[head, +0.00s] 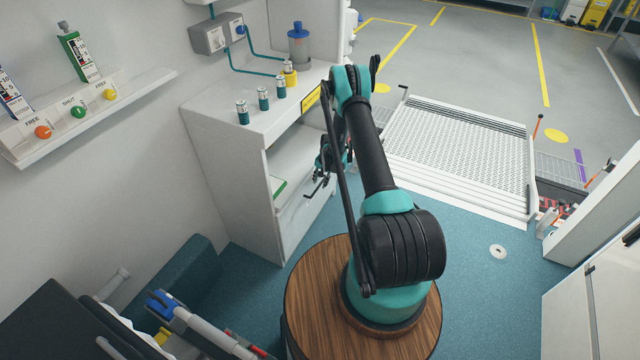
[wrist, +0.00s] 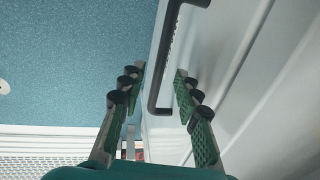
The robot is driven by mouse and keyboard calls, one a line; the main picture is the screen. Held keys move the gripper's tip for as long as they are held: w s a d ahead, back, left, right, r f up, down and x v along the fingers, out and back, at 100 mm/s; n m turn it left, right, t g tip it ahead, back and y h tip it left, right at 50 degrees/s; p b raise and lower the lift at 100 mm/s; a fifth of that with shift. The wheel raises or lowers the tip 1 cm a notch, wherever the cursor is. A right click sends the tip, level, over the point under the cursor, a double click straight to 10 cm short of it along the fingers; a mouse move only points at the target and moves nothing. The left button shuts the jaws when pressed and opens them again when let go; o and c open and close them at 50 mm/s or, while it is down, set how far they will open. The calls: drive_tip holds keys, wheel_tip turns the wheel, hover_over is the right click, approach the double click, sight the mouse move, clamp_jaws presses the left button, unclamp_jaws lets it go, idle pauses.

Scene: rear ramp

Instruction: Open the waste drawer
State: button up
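In the wrist view a black bar handle (wrist: 166,55) stands out from a white front panel (wrist: 215,50), which appears to be the waste drawer's front. My gripper (wrist: 158,76) is open, with one green-padded finger on each side of the handle's near end. The handle seems to lie between the fingertips, with gaps showing on both sides; contact cannot be made out. In the head view my gripper (head: 319,186) is low beside the white cabinet (head: 232,185), partly behind my arm. The drawer front and handle are hard to make out there.
The counter (head: 250,110) holds several small teal-and-silver canisters (head: 263,99) and a blue-capped jar (head: 299,45). A wall shelf (head: 95,115) is at left. A dark seat (head: 185,280) is at lower left. Blue floor is clear toward the ramp (head: 455,150).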

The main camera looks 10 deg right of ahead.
drive_tip(key=shift+a+f, duration=0.1)
drive_tip(key=shift+f, duration=0.55)
drive_tip(key=shift+c, duration=0.3)
clamp_jaws()
